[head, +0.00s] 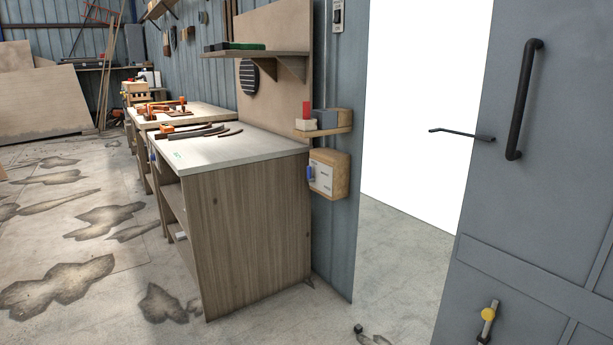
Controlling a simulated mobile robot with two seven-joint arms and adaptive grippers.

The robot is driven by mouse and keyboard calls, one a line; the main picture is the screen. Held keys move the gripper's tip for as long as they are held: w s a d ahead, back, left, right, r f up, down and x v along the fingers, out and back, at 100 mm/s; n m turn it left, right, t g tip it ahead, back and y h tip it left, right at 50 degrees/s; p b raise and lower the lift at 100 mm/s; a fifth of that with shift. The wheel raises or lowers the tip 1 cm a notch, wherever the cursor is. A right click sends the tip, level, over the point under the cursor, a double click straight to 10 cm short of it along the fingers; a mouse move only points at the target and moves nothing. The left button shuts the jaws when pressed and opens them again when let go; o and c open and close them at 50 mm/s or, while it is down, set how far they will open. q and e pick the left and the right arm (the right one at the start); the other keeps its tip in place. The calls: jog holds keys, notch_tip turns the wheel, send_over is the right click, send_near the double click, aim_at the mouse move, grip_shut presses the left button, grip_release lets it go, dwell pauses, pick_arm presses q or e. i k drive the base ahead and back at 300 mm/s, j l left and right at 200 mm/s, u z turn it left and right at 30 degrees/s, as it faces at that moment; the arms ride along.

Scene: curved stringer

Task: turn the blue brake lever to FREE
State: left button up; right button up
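A small blue lever (310,174) stands roughly upright at the left side of a wooden box (342,176). The box is fixed low on the wall beside the doorway and has a pale label plate (322,176) on its front. The writing on the plate is too small to read, so I cannot tell which mark the lever points at. Neither of my grippers is in view.
A workbench (250,220) with curved dark strips on top stands left of the box. A small shelf (325,132) with blocks is just above the box. A grey door (550,170) with a black handle stands open at right. Stained floor is clear at left.

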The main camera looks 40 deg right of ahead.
aim_at(309, 178)
jog(key=i+j+z, duration=0.35)
jog(key=i+j, duration=0.25)
jog(key=i, duration=0.45)
jog(key=i+j+z, duration=0.4)
jog(key=i+j, duration=0.5)
jog(key=i, duration=0.1)
